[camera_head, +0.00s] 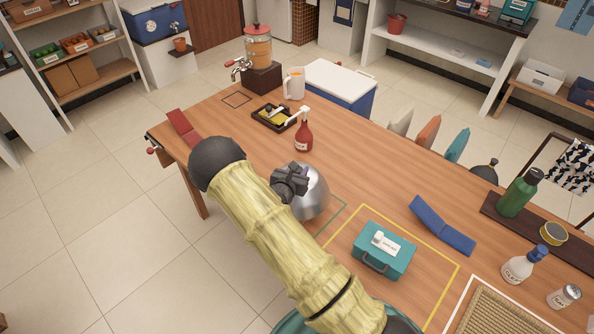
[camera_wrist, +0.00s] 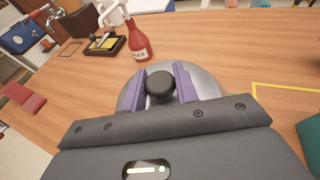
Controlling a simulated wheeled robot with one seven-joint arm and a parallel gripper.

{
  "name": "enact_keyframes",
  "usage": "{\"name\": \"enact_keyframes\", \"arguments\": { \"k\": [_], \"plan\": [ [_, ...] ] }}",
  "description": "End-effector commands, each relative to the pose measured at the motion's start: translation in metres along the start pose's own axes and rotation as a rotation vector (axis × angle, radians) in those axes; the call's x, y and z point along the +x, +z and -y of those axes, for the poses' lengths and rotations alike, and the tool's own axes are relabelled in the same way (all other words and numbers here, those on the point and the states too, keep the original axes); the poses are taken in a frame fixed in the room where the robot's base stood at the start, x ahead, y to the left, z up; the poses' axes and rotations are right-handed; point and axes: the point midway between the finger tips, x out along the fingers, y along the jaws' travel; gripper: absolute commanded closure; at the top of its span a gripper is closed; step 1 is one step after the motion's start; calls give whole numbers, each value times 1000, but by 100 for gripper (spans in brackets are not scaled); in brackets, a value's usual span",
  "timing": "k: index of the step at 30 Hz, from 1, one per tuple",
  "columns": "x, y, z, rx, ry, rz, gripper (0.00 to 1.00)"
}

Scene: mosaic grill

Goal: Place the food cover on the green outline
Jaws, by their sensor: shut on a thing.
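The food cover (camera_head: 315,194) is a shiny silver dome on the wooden table. My gripper (camera_head: 289,184) is above the dome. In the wrist view my gripper (camera_wrist: 160,88) has its two purple fingers closed on the dome's round black knob (camera_wrist: 160,86). The silver cover (camera_wrist: 206,85) shows behind the fingers.
A red sauce bottle (camera_head: 304,135) and a dark tray (camera_head: 272,118) stand beyond the cover. A teal box (camera_head: 384,250) sits inside a yellow outline (camera_head: 447,281) to the right. A blue folded cloth (camera_head: 442,226) lies farther right.

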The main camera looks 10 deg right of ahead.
Motion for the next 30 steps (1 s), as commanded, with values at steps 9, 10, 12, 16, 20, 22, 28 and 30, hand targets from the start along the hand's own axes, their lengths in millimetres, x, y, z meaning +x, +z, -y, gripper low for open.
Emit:
{"name": "enact_keyframes", "arguments": {
  "k": [9, 10, 12, 16, 20, 22, 28, 30],
  "plan": [
    [7, -25, -2, -1, 4, 2, 100],
    [8, -28, -2, -1, 4, 2, 100],
    [10, -35, -3, -2, 5, 2, 100],
    [13, -47, -3, -2, 5, 2, 100],
    [16, -57, -3, -1, 5, 2, 100],
    [18, -61, -3, -1, 5, 2, 100],
    [19, -64, -2, -1, 4, 2, 100],
    [19, -63, -2, 0, 4, 2, 100]
  ]
}}
